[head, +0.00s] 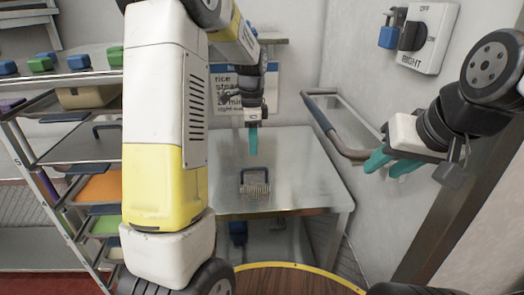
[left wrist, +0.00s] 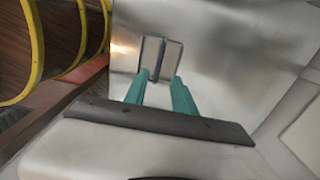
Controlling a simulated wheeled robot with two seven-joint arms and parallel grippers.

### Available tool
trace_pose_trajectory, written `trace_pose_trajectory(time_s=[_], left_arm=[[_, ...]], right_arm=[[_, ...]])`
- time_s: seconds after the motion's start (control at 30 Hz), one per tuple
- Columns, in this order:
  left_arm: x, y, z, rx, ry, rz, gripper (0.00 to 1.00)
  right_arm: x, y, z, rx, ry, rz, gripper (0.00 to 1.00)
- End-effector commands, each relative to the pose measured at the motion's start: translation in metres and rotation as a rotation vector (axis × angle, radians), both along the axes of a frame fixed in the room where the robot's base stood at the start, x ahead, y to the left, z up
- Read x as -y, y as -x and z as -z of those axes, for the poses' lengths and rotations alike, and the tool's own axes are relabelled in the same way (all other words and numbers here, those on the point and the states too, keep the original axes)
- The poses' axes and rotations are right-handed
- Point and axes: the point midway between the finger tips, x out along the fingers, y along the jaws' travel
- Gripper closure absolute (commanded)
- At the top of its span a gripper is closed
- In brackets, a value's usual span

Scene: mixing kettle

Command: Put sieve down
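The sieve (head: 255,188), a small wire mesh piece with a dark blue U-shaped handle, rests on the metal table (head: 310,190) near its front. My left gripper (head: 253,148) is above and behind the sieve in the head view, with its teal fingers pointing down. In the left wrist view, the fingers (left wrist: 160,92) stand apart with nothing between them, and the sieve (left wrist: 153,52) shows beyond their tips, clear of them. My right gripper (head: 390,165) is raised at the right, its teal fingers apart and empty.
A grey rail handle (head: 338,140) stands between the table and my right gripper. A rack (head: 75,160) with trays and coloured blocks is at the left. A switch box (head: 428,38) is on the right wall. A yellow-rimmed round brown surface (head: 300,280) is in front. Most of the tabletop is clear.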

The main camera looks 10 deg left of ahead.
Motion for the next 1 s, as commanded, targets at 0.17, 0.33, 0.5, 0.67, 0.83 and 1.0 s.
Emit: trace_pose_trajectory(time_s=[0.17,0.33,0.5,0.67,0.83,1.0], left_arm=[[0.0,-0.001,-0.025,0.002,0.0,0.0,0.68],[0.0,0.008,-0.042,0.019,0.011,-0.039,0.68],[0.002,0.049,-0.082,0.107,0.077,-0.25,0.68],[0.007,0.109,-0.116,0.205,0.183,-0.538,0.68],[0.013,0.174,-0.132,0.286,0.317,-0.835,0.68],[0.019,0.22,-0.131,0.331,0.435,-1.064,0.68]], right_arm=[[0.0,0.0,0.0,0.0,0.0,0.0,0.64],[0.0,0.0,0.0,0.0,0.0,0.0,0.64],[0.0,0.0,0.0,0.0,0.0,0.0,0.64],[0.0,0.0,0.0,0.0,0.0,0.0,0.64],[0.0,0.0,0.0,0.0,0.0,0.0,0.64],[0.0,0.0,0.0,0.0,0.0,0.0,0.64]])
